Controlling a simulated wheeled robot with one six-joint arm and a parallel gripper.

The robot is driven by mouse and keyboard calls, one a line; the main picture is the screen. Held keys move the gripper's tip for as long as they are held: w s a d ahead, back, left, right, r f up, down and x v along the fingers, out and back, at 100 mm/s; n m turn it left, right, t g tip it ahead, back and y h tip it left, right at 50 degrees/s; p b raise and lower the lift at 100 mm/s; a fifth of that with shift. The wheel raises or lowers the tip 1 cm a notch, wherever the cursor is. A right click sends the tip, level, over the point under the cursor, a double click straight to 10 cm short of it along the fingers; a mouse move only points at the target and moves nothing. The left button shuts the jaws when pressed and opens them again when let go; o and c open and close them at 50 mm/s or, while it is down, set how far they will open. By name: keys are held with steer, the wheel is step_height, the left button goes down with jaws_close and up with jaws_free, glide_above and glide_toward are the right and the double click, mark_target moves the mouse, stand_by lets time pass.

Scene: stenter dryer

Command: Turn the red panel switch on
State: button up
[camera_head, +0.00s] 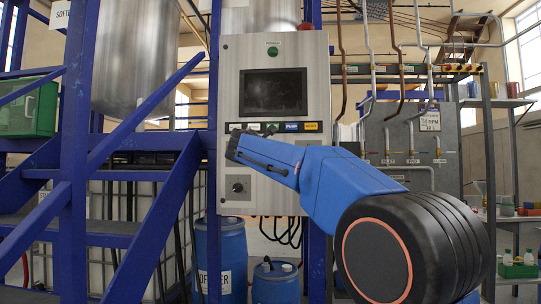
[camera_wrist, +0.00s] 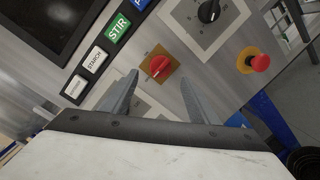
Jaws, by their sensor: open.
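I cannot tell how far the tips are from the switch. In the head view the control panel (camera_head: 303,46) stands upright, and my blue arm covers part of its lower half. The red switch is hidden there.
A black rotary knob (camera_wrist: 208,11) and a red push button (camera_wrist: 260,62) on a yellow base sit near the switch. Labels and a dark screen (camera_wrist: 45,22) lie left. Blue stairs (camera_head: 110,232) stand left of the panel, and blue drums (camera_head: 222,245) below it.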

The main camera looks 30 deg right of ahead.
steer(key=x, duration=0.6)
steer(key=shift+w+d, duration=0.25)
steer(key=shift+d, duration=0.05)
steer(key=c, duration=1)
